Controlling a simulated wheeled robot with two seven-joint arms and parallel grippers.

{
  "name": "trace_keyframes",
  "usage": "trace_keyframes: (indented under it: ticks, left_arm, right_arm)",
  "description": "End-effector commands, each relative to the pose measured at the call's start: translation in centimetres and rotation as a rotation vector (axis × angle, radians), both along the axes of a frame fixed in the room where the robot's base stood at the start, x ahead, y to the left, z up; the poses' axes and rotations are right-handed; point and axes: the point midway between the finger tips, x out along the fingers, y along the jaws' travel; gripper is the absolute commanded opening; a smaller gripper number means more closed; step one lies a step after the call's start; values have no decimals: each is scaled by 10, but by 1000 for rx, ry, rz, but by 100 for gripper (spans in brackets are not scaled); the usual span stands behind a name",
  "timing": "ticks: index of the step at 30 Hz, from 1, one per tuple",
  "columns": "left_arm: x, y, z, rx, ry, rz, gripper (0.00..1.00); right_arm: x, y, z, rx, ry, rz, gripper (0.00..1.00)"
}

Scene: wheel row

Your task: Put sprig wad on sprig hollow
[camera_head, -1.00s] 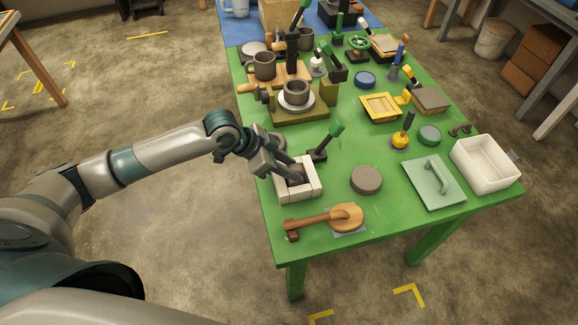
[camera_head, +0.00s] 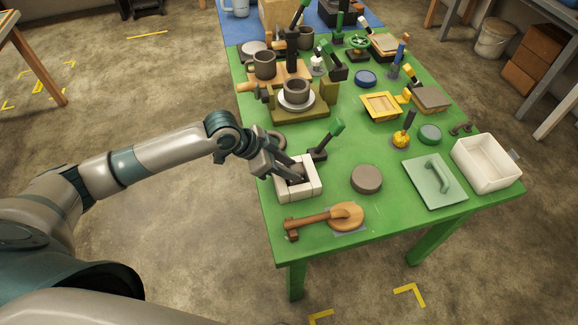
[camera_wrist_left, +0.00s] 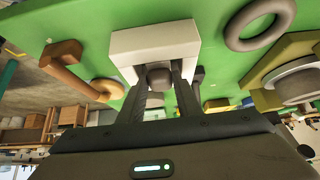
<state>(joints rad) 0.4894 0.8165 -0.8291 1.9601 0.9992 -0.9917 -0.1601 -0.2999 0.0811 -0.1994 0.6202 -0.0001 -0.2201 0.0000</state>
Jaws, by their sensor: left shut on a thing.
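A small grey-brown wad (camera_wrist_left: 158,79), which looks like the sprig wad, sits between the fingertips of my left gripper (camera_wrist_left: 160,80) in the left wrist view. The gripper is shut on it. A white square block (camera_wrist_left: 155,40) with a recess lies just beyond the fingertips; I take it for the sprig hollow. In the head view the left gripper (camera_head: 293,172) reaches in from the left over the white block (camera_head: 300,193), and its fingers hide most of the recess. I cannot tell whether the wad touches the block. My right gripper is not in view.
A green-handled tool (camera_head: 327,142) stands close behind the block. A wooden paddle (camera_head: 345,217) lies in front, and a grey-brown disc (camera_head: 366,179) lies to the right. A dark ring (camera_head: 275,140) is behind the gripper. The green table (camera_head: 385,215) is clear around the disc.

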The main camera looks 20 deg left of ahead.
Motion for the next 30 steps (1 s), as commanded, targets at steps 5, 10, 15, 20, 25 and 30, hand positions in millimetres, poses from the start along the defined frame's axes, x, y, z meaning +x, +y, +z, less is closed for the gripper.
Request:
trace_keyframes:
  ticks: [5, 10, 15, 20, 25, 30]
  left_arm:
    - [0, 0, -3, 0, 0, 0, 4]
    - [0, 0, -6, 0, 0, 0, 33]
    - [0, 0, -5, 0, 0, 0, 52]
    - [0, 0, -5, 0, 0, 0, 52]
    - [-2, 4, 0, 0, -2, 0, 52]
    - [-8, 14, 14, 1, -4, 0, 52]
  right_arm:
    - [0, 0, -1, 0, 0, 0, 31]
    - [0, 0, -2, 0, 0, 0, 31]
    - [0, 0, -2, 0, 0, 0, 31]
    - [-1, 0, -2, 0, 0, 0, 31]
    - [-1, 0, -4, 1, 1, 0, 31]
    - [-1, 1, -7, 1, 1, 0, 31]
